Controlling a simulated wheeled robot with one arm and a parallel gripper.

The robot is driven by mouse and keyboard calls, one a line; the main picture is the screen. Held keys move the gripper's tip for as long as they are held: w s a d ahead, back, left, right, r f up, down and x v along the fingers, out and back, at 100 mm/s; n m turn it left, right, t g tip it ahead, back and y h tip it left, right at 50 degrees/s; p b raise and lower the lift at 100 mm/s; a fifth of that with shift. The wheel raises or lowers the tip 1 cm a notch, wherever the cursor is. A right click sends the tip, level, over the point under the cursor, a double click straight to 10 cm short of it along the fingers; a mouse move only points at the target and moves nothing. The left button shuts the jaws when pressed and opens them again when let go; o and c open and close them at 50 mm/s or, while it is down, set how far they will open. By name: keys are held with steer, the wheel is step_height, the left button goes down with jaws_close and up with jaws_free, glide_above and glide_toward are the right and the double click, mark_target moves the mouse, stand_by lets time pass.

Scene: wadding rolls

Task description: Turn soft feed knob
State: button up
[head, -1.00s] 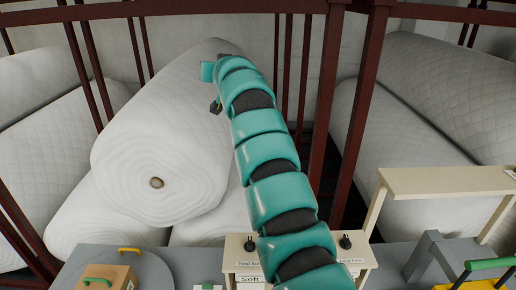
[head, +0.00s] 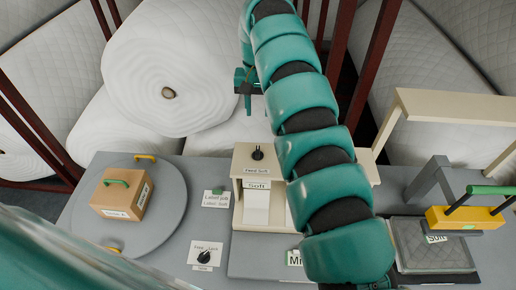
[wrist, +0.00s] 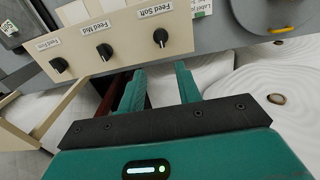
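The soft feed knob (head: 258,153) is a small black knob on top of the cream panel (head: 240,166), above a "Feed Soft" label. It also shows in the wrist view (wrist: 160,37), at the right end of a row with the Feed Mid knob (wrist: 104,51) and the Feed Firm knob (wrist: 59,64). My gripper (wrist: 161,84) is open and empty, its two teal fingers apart and pointing toward the panel edge, short of the soft knob. In the head view my gripper (head: 247,82) is beyond the panel; my arm hides the other feed knobs.
A turntable (head: 172,200) with a cardboard box (head: 122,196) is at left. Another black knob (head: 204,257) sits on a front plate. Large white wadding rolls (head: 165,70) and dark red posts (head: 372,60) are behind the bench.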

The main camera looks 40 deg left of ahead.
steer(key=b, duration=0.6)
glide_above(258, 150)
step_height(258, 150, down, 8)
steer(key=shift+r, duration=0.2)
steer(key=shift+f+p, duration=1.5)
steer(key=shift+f, duration=2.8)
steer(key=shift+c, duration=0.2)
jaws_close()
